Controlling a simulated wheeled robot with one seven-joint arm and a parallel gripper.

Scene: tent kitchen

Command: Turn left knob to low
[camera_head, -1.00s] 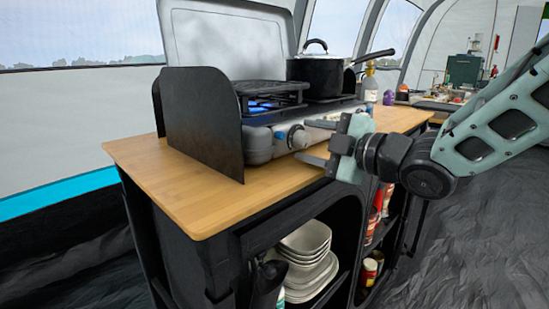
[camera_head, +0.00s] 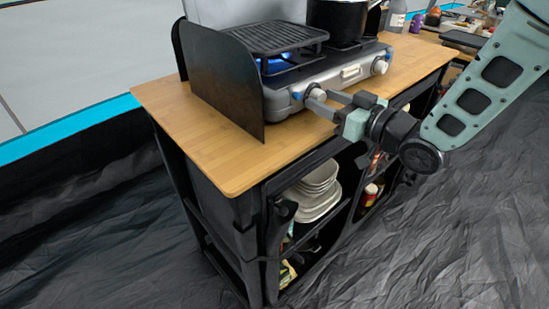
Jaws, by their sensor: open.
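The camp stove (camera_head: 340,79) stands on the wooden top with its front panel facing my arm. The left knob (camera_head: 310,91), with a blue mark beside it, is on the panel's left part and is partly covered by my fingers. Blue flame (camera_head: 272,66) shows under the left grate. My gripper (camera_head: 319,98) is open, its fingertips close in front of the left knob; I cannot tell whether they touch it or lie around it. The right knob (camera_head: 380,66) is in plain view, clear of my gripper.
A black pot (camera_head: 337,18) sits on the right burner. A dark metal side shield (camera_head: 222,80) stands left of the stove. The wooden counter (camera_head: 195,130) is bare in front. Shelves below hold white dishes (camera_head: 313,195) and cans.

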